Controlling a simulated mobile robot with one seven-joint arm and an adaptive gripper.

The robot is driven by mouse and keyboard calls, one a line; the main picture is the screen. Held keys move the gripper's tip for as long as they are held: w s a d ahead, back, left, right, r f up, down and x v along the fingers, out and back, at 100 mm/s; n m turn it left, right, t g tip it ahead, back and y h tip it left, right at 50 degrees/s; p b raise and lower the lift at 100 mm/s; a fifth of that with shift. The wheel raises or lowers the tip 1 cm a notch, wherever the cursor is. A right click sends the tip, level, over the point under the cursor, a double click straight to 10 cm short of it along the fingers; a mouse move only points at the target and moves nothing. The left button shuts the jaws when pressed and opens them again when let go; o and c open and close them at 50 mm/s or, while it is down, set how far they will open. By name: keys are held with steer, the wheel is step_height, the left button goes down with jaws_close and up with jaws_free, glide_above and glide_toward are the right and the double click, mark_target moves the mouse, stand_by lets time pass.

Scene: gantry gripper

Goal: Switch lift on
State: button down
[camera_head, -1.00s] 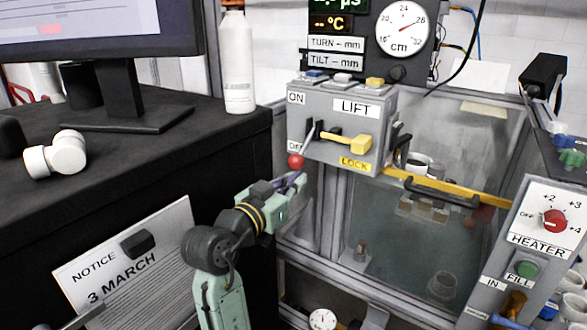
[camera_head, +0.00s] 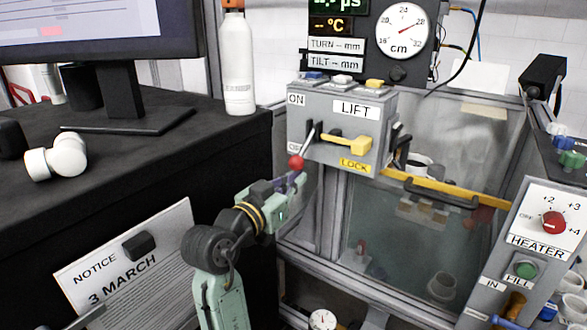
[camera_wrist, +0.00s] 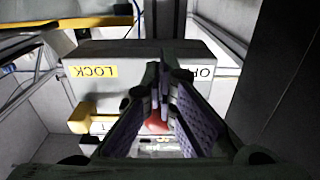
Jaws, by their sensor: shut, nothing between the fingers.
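The grey LIFT box (camera_head: 318,155) stands at the upper middle of the head view, with ON at its upper left and OFF below. Its lever has a red ball knob (camera_head: 296,162) and points down at the OFF label. A yellow LOCK handle (camera_head: 352,142) sits to the right of the lever. My gripper (camera_head: 298,179) is shut and empty just below the red knob. In the wrist view the shut fingers (camera_wrist: 160,85) partly cover the red knob (camera_wrist: 157,124); I cannot tell whether they touch it.
A yellow bar (camera_head: 445,190) with a black handle crosses the glass enclosure to the right. The HEATER panel (camera_head: 541,222) stands at the lower right. A black desk (camera_head: 230,135) with a white bottle (camera_head: 237,65) is at the left, close to my arm.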

steer(key=shift+r+p, duration=2.4)
steer(key=shift+r, duration=1.1)
steer(key=shift+s+a+f+b, duration=0.2)
steer(key=shift+s+f+b, duration=0.1)
steer(key=shift+f+b, duration=0.1)
steer(key=shift+s+a+f+b, duration=0.35)
steer(key=shift+s+f, duration=0.05)
steer(key=shift+s, duration=0.05)
glide_toward(293, 159)
steer(key=shift+x, duration=0.85)
